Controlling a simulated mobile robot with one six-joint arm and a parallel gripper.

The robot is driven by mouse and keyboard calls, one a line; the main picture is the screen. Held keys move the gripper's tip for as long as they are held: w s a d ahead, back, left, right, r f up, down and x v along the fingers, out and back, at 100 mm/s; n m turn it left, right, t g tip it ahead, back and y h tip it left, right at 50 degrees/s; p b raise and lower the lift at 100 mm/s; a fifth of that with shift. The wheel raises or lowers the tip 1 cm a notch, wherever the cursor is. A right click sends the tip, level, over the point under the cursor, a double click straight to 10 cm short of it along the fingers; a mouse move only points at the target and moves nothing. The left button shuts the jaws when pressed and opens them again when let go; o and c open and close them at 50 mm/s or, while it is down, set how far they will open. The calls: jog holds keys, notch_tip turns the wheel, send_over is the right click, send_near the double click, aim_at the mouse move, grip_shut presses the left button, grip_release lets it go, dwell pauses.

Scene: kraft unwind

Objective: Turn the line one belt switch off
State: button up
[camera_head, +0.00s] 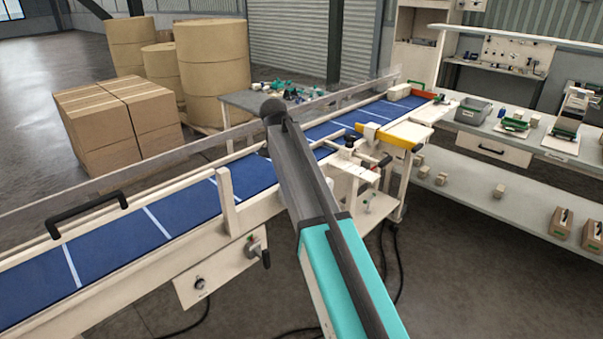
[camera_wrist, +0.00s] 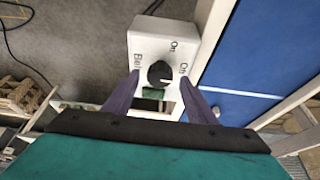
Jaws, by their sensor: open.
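I cannot make out which word the knob points to. My gripper (camera_wrist: 164,84) is open. Its two fingers stand apart on either side of the knob area, with nothing held; whether they touch the box I cannot tell. In the head view my arm reaches over the conveyor, and the gripper's fingers cannot be made out there.
The blue conveyor belt (camera_head: 153,218) runs diagonally across the head view, with a black handle (camera_head: 86,212) on its side. A white box with a dial (camera_head: 200,283) is on its near side. Brown cartons (camera_head: 108,128) stand behind. A workbench (camera_head: 493,150) stands at right.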

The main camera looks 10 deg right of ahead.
jog(key=b+v, duration=0.3)
jog(key=v, duration=1)
jog(key=shift+r, duration=0.25)
